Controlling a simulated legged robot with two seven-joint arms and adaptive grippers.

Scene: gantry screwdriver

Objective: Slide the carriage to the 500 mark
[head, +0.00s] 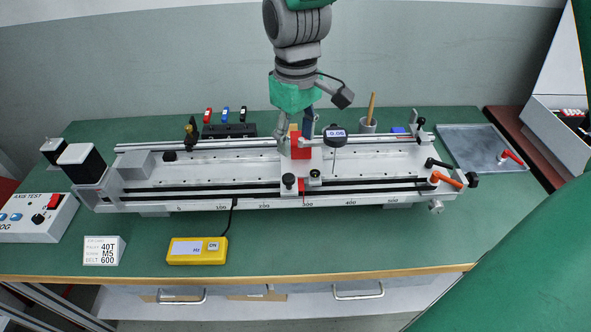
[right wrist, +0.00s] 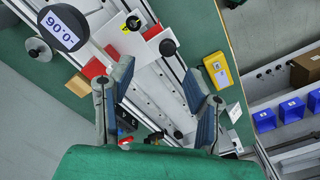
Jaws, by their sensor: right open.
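The 500 mark (head: 392,204) is farther right on the front scale. My right gripper (head: 296,134) points down at the red block, its fingers apart. In the right wrist view its blue-grey fingers (right wrist: 157,72) are open with nothing between them; the red block (right wrist: 95,68) shows beside the left finger. Contact cannot be told. My left gripper is out of view.
A yellow box (head: 197,251) with a cable lies in front. The rail between carriage and levers looks clear.

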